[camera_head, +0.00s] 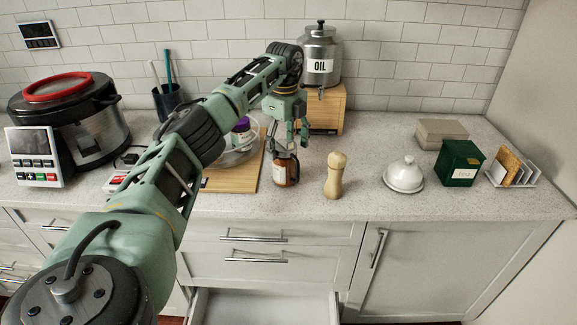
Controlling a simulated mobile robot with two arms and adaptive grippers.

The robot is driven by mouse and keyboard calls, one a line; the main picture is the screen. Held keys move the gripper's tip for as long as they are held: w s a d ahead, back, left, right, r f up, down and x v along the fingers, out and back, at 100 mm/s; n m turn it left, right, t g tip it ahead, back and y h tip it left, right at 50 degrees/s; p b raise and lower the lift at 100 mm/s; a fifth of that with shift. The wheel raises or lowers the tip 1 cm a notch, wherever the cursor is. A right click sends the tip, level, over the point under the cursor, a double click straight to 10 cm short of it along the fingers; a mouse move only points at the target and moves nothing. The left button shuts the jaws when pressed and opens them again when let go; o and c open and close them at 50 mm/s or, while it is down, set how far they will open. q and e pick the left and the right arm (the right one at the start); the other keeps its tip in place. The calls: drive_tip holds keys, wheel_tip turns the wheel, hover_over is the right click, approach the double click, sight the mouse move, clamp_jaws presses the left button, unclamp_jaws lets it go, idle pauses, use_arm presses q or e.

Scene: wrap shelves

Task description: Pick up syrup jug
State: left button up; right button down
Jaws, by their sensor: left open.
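The syrup jug (284,171) is a small brown jug with a pale label and a metal top. It stands upright on the speckled counter, near the front edge at the middle of the view. My left gripper (292,141) points down right above the jug. Its fingers are apart, at the height of the jug's top, and partly overlap it in the picture. I cannot tell whether they touch it. My left arm comes in from the lower left and hides part of the counter. My right gripper does not show.
A wooden pepper mill (335,176) stands close right of the jug. A wooden board (245,178) lies to its left. The oil dispenser (320,57) is behind on a wooden stand. A white covered dish (403,176) and green tea box (459,163) are further right. A drawer (262,307) below is open.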

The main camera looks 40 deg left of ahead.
sight(284, 163)
use_arm(q)
drive_tip(key=shift+s+f, duration=0.4)
drive_tip(key=shift+f, duration=0.4)
wheel_tip(284, 163, down, 5)
drive_tip(key=shift+d+r+p, duration=0.1)
drive_tip(key=shift+d+p, duration=0.05)
drive_tip(key=shift+p, duration=0.85)
drive_tip(key=c, duration=1.8)
